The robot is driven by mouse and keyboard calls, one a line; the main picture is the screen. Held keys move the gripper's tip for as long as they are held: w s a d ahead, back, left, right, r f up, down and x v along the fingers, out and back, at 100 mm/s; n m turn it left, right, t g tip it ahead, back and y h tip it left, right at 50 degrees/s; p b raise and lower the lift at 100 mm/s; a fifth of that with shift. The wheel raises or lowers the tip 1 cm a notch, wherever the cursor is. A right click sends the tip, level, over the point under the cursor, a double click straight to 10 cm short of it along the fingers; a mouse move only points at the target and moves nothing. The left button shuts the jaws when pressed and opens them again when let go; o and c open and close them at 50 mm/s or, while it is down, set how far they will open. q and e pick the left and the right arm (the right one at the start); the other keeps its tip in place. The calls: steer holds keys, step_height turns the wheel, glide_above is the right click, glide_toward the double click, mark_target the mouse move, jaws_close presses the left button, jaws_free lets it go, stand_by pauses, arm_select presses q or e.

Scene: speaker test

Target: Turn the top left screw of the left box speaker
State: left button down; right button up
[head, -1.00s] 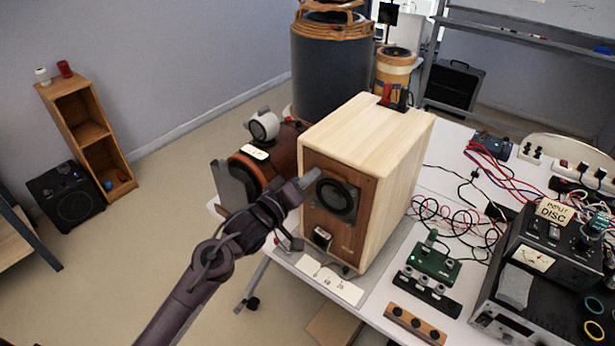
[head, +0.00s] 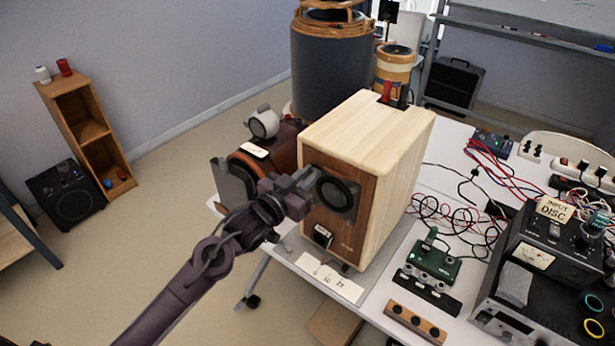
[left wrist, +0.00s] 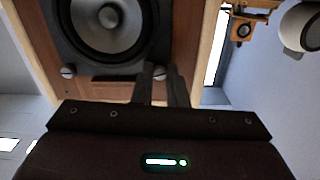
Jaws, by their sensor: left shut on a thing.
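The left box speaker (head: 395,150) is a pale wooden box with a brown front, standing at the table's left edge. Its round dark driver (head: 336,194) sits in a dark square frame and also shows in the left wrist view (left wrist: 108,28), which looks upside down. My left gripper (head: 307,180) is at the frame's upper left corner. Its two dark fingers (left wrist: 160,72) are shut on the top left screw (left wrist: 172,69), which they mostly hide. Another silver screw (left wrist: 68,72) shows at the neighbouring corner, clear of the fingers. My right gripper is out of view.
A brown speaker with a white round top unit (head: 264,123) stands close behind my left gripper. A large dark cylinder speaker (head: 333,70) is behind the box. Cables, a green board (head: 433,262) and black equipment (head: 545,255) fill the table to the right. A white card (head: 330,277) lies in front.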

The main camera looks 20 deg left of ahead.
arm_select(q)
steer(key=shift+f+m+b, duration=0.15)
steer(key=shift+m+b, duration=7.45)
steer(key=shift+m, duration=4.5)
steer(key=c, duration=1.7)
jaws_free()
steer(key=shift+s, duration=0.1)
